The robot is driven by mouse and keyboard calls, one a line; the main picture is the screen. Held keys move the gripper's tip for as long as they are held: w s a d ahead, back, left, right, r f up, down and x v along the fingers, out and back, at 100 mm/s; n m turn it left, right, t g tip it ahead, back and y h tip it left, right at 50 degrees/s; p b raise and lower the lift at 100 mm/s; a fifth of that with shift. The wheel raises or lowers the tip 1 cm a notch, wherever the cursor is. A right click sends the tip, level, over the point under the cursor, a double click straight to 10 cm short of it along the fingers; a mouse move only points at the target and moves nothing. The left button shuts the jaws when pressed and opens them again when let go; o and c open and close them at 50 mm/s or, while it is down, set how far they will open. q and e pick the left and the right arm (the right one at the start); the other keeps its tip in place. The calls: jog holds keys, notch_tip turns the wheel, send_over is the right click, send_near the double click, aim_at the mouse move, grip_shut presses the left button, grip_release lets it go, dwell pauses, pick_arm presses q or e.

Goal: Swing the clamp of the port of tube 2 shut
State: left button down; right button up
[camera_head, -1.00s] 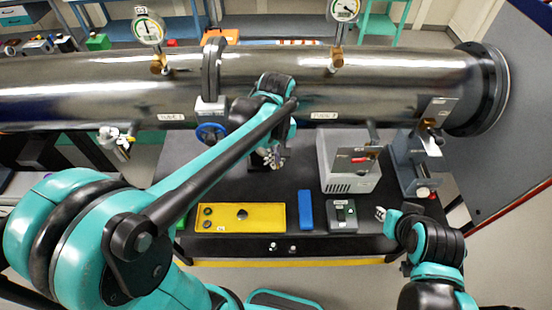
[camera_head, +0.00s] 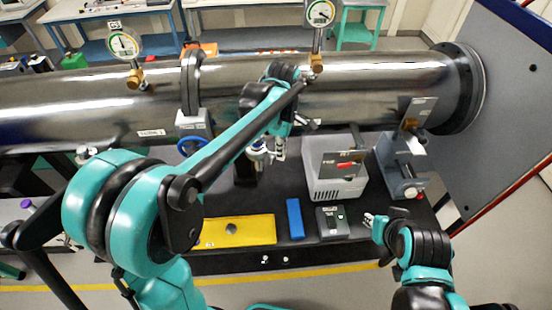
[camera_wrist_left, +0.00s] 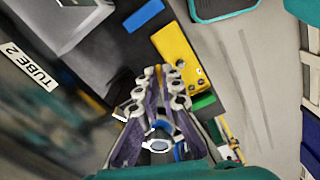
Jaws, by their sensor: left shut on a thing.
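Tube 2, the right stretch of the shiny steel pipe (camera_head: 370,95), crosses the head view; its label (camera_wrist_left: 30,65) shows in the left wrist view. My left arm reaches across to the underside of the pipe. My left gripper (camera_head: 267,152) is just below the pipe. In the left wrist view its two fingers (camera_wrist_left: 160,90) are close together. They are shut on a small part at the port, taken to be the clamp, which is mostly hidden by the fingers and arm. My right gripper (camera_head: 374,219) is near the table's right front, holding nothing that I can see.
A yellow tray (camera_head: 250,230), a blue block (camera_head: 295,218) and a grey box with buttons (camera_head: 332,223) lie on the dark table. A white-grey case (camera_head: 335,180) and a grey stand (camera_head: 400,170) are at the right. Two gauges (camera_head: 124,46) (camera_head: 320,13) stand on the pipe.

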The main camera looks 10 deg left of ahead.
pick_arm(q)
jog(key=shift+w+a+n, duration=0.15)
jog(key=shift+w+n, duration=2.05)
jog(key=shift+r, duration=0.1)
jog(key=c, duration=1.7)
grip_release()
notch_tip(320, 180, up, 12)
